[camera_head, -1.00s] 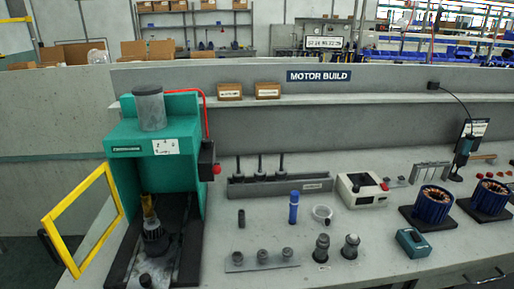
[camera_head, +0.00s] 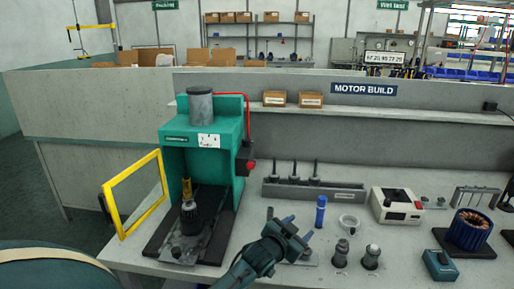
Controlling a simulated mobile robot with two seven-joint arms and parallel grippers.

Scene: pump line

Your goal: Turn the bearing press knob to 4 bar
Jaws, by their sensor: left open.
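The green bearing press (camera_head: 175,130) stands at the left end of the bench, with a grey cylinder (camera_head: 200,104) on top and a white label on its front. A dark box (camera_head: 244,155) on its right side carries a red round part (camera_head: 250,166); I cannot tell whether this is the pressure knob, and no setting is readable. A dark part (camera_head: 190,215) with a yellowish piece above it stands inside the press. My left gripper (camera_head: 291,226) is open over the bench, below and right of the press, apart from it. My right gripper is not in view.
A yellow guard frame (camera_head: 133,193) stands left of the press. A grey rack (camera_head: 313,190) with upright pins, a blue cylinder (camera_head: 320,212), a white ring (camera_head: 349,222), metal parts and a white control box (camera_head: 396,206) lie to the right. A red hose runs beside the press.

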